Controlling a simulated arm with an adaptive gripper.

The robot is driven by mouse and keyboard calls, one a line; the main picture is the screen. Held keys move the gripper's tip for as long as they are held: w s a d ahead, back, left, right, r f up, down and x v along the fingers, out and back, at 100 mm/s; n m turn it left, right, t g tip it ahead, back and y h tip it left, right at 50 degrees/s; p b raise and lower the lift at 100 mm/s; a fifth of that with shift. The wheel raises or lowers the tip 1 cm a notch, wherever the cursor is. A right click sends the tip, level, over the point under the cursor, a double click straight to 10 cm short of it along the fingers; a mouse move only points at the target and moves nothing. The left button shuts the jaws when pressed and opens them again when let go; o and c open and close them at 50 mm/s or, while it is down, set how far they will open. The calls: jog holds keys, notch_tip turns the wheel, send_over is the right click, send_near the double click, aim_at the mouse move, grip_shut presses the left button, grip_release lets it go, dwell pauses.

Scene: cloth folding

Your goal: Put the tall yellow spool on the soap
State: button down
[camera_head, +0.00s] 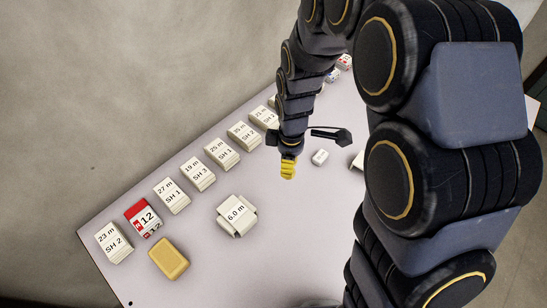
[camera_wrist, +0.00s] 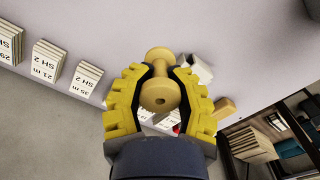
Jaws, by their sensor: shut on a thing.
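My gripper (camera_head: 288,168) has yellow fingers and is over the middle of the table. In the wrist view, it (camera_wrist: 160,97) is shut on the tall yellow spool (camera_wrist: 159,62), a pale yellow piece with a narrow waist and wide ends. Its near end, with a small hole, faces the camera between the fingers. In the head view the spool cannot be told apart from the yellow fingers. The soap (camera_head: 168,258), a tan-yellow rounded bar, lies flat at the table's lower left, apart from my gripper. Its top is bare.
A row of white labelled card stacks (camera_head: 198,174) runs along the table's far edge, with a red-and-white block (camera_head: 143,218) near the soap. A white stack marked 6.0 m (camera_head: 237,215) lies between soap and gripper. A small white block (camera_head: 320,157) is right of the gripper.

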jog(key=shift+s+r, duration=0.1)
jog(key=shift+s, duration=0.2)
jog(key=a+n, duration=0.2)
jog(key=a, duration=0.5)
jog(key=n, duration=0.8)
send_over(167, 257)
notch_tip(167, 257, down, 2)
jog(key=shift+f, duration=3.9)
jog(key=c, duration=0.8)
grip_release()
jog(key=shift+f, duration=0.15)
